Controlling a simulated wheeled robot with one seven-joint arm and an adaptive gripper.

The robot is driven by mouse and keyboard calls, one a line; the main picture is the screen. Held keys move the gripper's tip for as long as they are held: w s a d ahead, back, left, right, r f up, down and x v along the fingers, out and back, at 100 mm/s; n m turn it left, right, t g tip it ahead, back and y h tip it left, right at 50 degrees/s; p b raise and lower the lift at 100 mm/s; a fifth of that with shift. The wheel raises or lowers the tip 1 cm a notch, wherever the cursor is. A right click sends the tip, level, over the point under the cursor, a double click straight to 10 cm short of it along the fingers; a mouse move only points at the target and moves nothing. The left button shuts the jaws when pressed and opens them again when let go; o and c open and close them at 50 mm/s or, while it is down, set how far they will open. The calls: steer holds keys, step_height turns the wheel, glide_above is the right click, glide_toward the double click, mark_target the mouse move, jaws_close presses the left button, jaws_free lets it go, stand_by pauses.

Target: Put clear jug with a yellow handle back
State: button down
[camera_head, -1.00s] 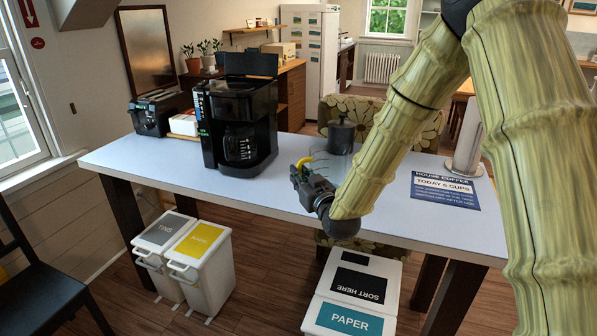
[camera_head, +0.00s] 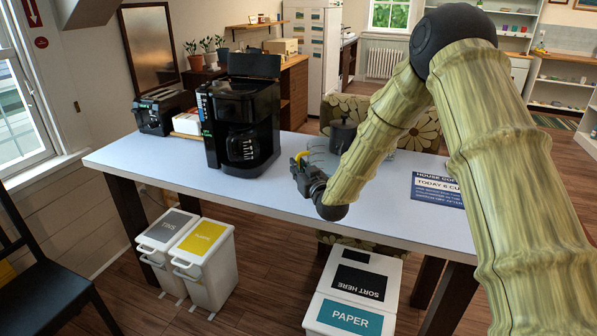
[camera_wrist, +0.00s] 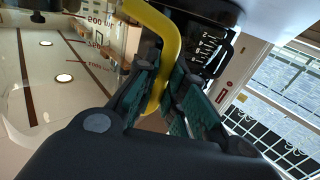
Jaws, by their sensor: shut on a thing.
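The clear jug (camera_wrist: 60,75) with measuring marks fills the left of the wrist view. Its yellow handle (camera_wrist: 165,40) runs between the fingers of my gripper (camera_wrist: 165,100), which is shut on it. In the head view my gripper (camera_head: 302,165) is above the table's front part, right of the coffee maker, with a bit of the yellow handle (camera_head: 302,155) showing. The jug's body is mostly hidden behind my arm there. I cannot tell whether the jug touches the table.
A black coffee maker (camera_head: 262,110) with a carafe stands left of my gripper on the white table (camera_head: 150,155). A dark lidded canister (camera_head: 343,134) stands behind my gripper. A blue sign (camera_head: 436,190) lies to the right. The table's front left is clear.

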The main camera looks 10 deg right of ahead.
steer(key=shift+f, duration=0.95)
steer(key=shift+f, duration=0.15)
steer(key=c, duration=1.5)
jaws_free()
steer(key=shift+s, duration=0.1)
steer(key=s+d+b, duration=0.2)
steer(key=s, duration=0.9)
steer(key=shift+s+d, duration=0.15)
steer(key=shift+s, duration=0.2)
